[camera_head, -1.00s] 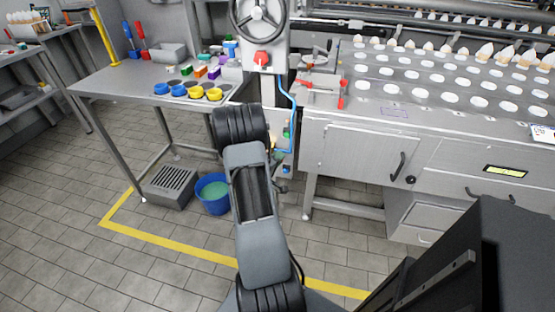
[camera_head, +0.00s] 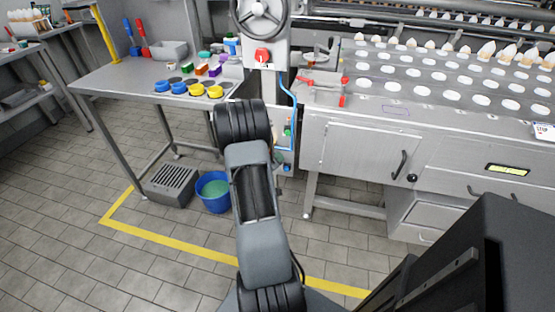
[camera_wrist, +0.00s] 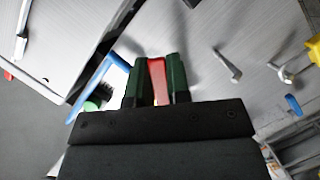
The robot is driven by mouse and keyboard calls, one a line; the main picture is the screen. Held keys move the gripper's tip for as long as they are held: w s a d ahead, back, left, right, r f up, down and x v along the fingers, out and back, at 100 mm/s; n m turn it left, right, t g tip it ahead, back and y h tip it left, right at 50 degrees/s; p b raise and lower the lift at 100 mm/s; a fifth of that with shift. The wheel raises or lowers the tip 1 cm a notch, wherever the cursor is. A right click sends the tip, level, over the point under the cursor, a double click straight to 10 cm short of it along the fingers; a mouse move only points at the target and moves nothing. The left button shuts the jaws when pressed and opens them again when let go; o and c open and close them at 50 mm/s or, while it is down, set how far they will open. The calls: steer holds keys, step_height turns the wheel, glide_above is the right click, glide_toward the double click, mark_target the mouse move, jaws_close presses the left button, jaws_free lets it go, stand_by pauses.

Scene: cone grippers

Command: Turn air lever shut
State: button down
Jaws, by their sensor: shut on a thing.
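The red air lever (camera_wrist: 157,82) stands between the two dark green fingers of my gripper (camera_wrist: 156,68) in the wrist view. My gripper is shut on it, with a finger on each side. The lever's lower end is hidden by the gripper body. In the head view, my own arm hides the gripper and the lever in front of the machine's post (camera_head: 266,86).
A blue hose (camera_wrist: 98,84) runs close left of the fingers; it also shows in the head view (camera_head: 294,100). The table (camera_head: 122,80) with coloured cups stands left, the cone machine (camera_head: 364,147) right. A blue bucket (camera_head: 213,194) is on the floor.

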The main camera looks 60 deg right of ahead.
steer(key=shift+w+f+m+t+y+b, duration=0.15)
steer(key=shift+w+f+m+t+b, duration=0.1)
steer(key=shift+m, duration=0.3)
steer(key=shift+w+f+m+t+y+b, duration=0.15)
steer(key=shift+m+t+b, duration=0.1)
steer(key=shift+m, duration=0.3)
steer(key=shift+w+a+f+m+t+y+b, duration=0.2)
steer(key=shift+w+m+t+b, duration=0.3)
steer(key=shift+m+b, duration=0.4)
steer(key=shift+w+a+f+m+t+y+b, duration=0.1)
steer(key=shift+w+m+t+y+b, duration=0.4)
steer(key=shift+m+b, duration=0.45)
steer(key=shift+w+a+f+m+t+y+b, duration=0.15)
steer(key=shift+w+m+t+b, duration=0.2)
steer(key=shift+m+t+b, duration=0.55)
steer(key=shift+r, duration=0.15)
steer(key=c, duration=1.4)
jaws_free()
steer(key=o, duration=0.3)
steer(key=shift+a, duration=0.1)
